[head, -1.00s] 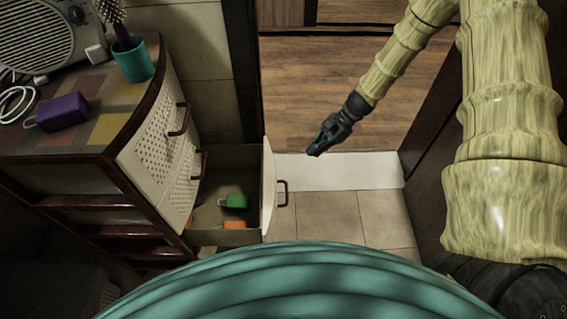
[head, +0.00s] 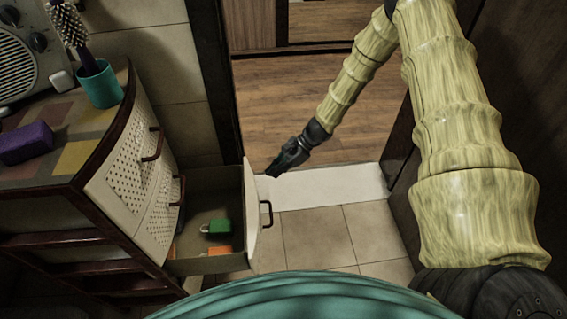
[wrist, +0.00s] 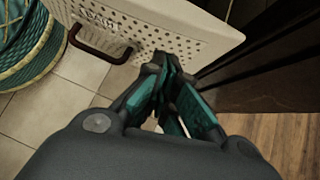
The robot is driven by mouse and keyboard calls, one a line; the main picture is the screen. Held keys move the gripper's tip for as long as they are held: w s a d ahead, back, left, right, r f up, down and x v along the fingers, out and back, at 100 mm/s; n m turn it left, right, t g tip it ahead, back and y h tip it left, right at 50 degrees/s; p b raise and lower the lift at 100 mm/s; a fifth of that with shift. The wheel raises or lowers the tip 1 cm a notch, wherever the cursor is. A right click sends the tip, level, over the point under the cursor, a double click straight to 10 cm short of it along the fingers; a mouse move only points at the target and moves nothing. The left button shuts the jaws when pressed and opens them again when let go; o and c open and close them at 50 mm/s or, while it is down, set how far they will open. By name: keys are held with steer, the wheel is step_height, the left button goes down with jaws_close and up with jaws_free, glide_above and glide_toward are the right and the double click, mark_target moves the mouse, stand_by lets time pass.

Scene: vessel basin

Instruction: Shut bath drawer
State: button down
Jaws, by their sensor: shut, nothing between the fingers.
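The bath drawer (head: 212,200) is the lowest drawer of the cabinet and stands pulled open. Its white front (head: 252,215) carries a dark red handle (head: 267,214), which also shows in the wrist view (wrist: 98,48). Inside lie a green item (head: 216,226) and an orange item. My gripper (head: 273,171) is shut and empty, near the far end of the drawer front. In the wrist view the fingertips (wrist: 160,62) overlap the edge of the perforated drawer front (wrist: 150,30); I cannot tell whether they touch it.
The two upper drawers (head: 128,165) are shut. On the cabinet top stand a teal cup (head: 98,84) with a brush, a purple item (head: 25,143) and a radio-like device (head: 25,55). A dark wall (head: 470,130) is at the right. Tiled floor (head: 310,235) right of the drawer is clear.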

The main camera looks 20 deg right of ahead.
steer(key=shift+w+a, duration=0.15)
steer(key=shift+a, duration=1.8)
steer(key=shift+r, duration=0.1)
steer(key=w+a, duration=0.3)
steer(key=a, duration=0.7)
steer(key=w+a, duration=0.3)
steer(key=a, duration=0.8)
steer(key=shift+b, duration=0.45)
steer(key=shift+d, duration=0.15)
